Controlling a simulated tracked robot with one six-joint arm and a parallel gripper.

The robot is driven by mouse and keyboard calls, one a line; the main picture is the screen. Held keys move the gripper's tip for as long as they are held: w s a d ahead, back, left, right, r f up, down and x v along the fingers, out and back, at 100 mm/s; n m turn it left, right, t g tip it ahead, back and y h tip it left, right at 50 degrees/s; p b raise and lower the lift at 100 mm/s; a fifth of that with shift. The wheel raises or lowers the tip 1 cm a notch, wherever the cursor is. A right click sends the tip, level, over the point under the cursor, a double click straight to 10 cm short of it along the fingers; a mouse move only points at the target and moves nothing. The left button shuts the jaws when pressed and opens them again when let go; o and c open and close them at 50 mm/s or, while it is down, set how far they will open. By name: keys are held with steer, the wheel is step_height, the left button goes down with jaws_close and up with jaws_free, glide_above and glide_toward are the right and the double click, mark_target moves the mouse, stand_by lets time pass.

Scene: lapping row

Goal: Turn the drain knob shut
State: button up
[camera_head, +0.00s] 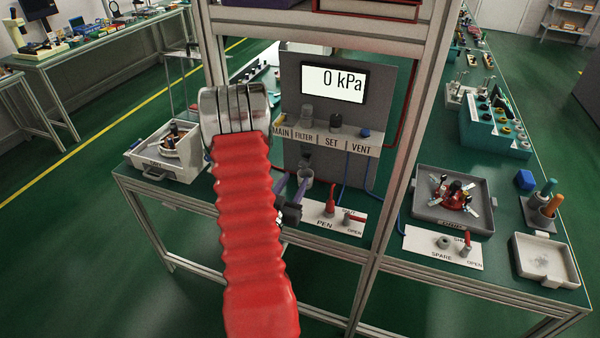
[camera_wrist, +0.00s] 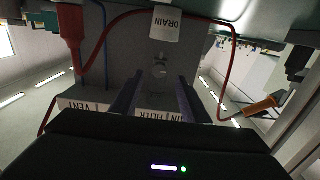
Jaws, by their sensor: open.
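The drain knob (camera_wrist: 160,67) shows in the wrist view as a small grey piece against the grey panel, next to the upside-down DRAIN label (camera_wrist: 166,24). My gripper (camera_wrist: 155,84) is open, with its two dark fingers on either side below the knob in the picture. Nothing is between the fingers, and they look apart from the knob. I cannot make out the drain knob there. The display (camera_head: 334,82) reads 0 kPa.
The shelf (camera_head: 340,139) labelled MAIN, FILTER, SET and VENT is above my gripper. The PEN plate (camera_head: 325,214) with red levers stands to its right. A frame post (camera_head: 408,150) is further right. A red tube (camera_wrist: 226,70) and blue tubes (camera_head: 367,175) run close by.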

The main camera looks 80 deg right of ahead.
mark_target(302, 167)
steer(key=d, duration=0.5)
steer(key=shift+s+d, duration=0.25)
steer(key=shift+d, duration=0.05)
jaws_close()
